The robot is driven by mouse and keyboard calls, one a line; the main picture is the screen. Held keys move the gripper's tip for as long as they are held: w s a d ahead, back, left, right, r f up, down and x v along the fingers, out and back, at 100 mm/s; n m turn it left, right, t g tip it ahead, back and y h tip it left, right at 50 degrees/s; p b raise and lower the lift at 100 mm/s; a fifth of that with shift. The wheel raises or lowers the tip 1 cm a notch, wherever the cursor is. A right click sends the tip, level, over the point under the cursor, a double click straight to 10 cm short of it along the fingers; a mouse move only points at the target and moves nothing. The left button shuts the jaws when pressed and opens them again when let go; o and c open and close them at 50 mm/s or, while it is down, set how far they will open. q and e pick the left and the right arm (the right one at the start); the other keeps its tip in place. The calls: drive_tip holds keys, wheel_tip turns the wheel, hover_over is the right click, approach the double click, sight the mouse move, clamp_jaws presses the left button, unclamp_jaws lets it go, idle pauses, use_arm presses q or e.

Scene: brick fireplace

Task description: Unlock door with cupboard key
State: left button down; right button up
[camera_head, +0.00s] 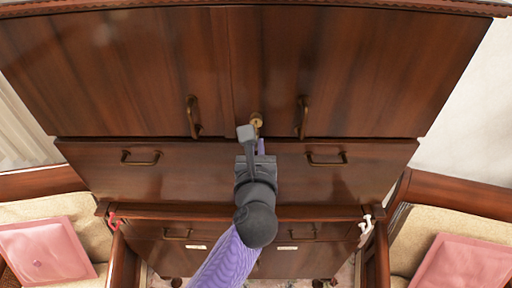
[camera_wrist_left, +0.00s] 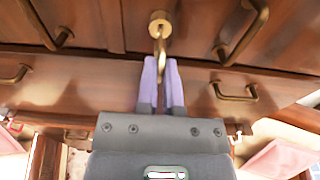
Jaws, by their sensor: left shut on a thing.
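A dark wooden cupboard (camera_head: 330,60) fills the head view, with two upper doors and a brass handle on each side of the middle seam. A brass lock (camera_head: 256,120) sits low at the seam; it also shows in the wrist view (camera_wrist_left: 160,20). My left gripper (camera_head: 261,147) is just below the lock. In the wrist view its purple fingers (camera_wrist_left: 164,68) are shut on a thin brass key (camera_wrist_left: 161,46). The key points up at the lock and appears to meet it; I cannot tell how deep it sits. The doors look closed. My right gripper is not in view.
Drawers with brass handles (camera_head: 140,158) (camera_head: 327,160) lie below the doors. A small red thing (camera_head: 113,220) and a small white thing (camera_head: 366,226) are at the lower sides. Chairs with pink cushions (camera_head: 45,250) (camera_head: 465,263) stand left and right.

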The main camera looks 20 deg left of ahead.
use_arm(q)
drive_tip(key=shift+x, duration=1.2)
drive_tip(key=shift+r, duration=0.15)
drive_tip(key=shift+m+p, duration=1.1)
drive_tip(key=shift+m+y+p, duration=0.3)
drive_tip(key=shift+m+p, duration=0.1)
drive_tip(key=shift+m, duration=0.1)
drive_tip(key=shift+m+p, duration=0.45)
drive_tip(key=shift+m, duration=0.25)
